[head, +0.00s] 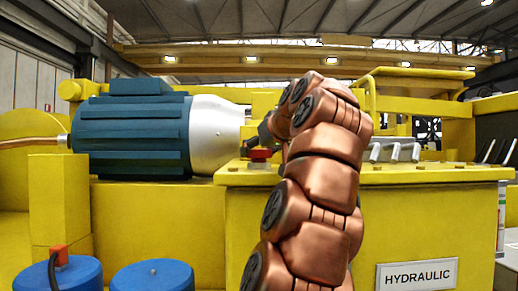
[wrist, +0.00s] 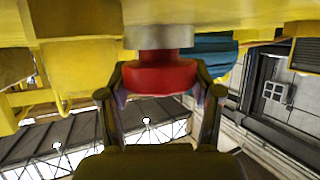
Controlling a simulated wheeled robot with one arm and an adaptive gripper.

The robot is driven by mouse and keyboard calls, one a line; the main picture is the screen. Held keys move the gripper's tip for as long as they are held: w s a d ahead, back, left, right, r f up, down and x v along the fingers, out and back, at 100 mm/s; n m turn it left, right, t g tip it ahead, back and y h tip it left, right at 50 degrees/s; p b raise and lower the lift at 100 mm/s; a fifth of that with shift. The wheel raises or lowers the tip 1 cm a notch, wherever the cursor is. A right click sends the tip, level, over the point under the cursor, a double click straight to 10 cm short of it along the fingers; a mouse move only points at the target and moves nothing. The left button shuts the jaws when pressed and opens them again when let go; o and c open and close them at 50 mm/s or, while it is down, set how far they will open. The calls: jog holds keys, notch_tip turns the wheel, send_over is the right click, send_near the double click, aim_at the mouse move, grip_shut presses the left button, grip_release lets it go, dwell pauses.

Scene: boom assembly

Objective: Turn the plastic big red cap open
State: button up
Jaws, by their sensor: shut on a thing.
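The big red cap (wrist: 160,76) is in the upper middle of the wrist view, on a short grey neck (wrist: 158,38) at the yellow tank surface. In the head view the red cap (head: 260,155) sits on top of the yellow hydraulic tank (head: 290,215), just left of my copper arm. My gripper (wrist: 160,88) has one finger on each side of the cap and is shut on it. In the head view the gripper (head: 262,140) is small, dark and partly hidden by my arm. The cap's threads are not visible.
A blue motor with a silver end (head: 130,135) lies left of the cap. Grey handles (head: 395,151) and a yellow rail frame (head: 415,75) stand to the right. Two blue drums (head: 152,275) are at the lower left. A HYDRAULIC label (head: 417,274) is on the tank front.

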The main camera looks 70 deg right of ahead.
dwell(0.3)
jog(key=o, duration=1.2)
jog(key=shift+c, duration=0.2)
jog(key=shift+v, duration=3.65)
jog(key=shift+s, duration=0.1)
jog(key=shift+s, duration=0.1)
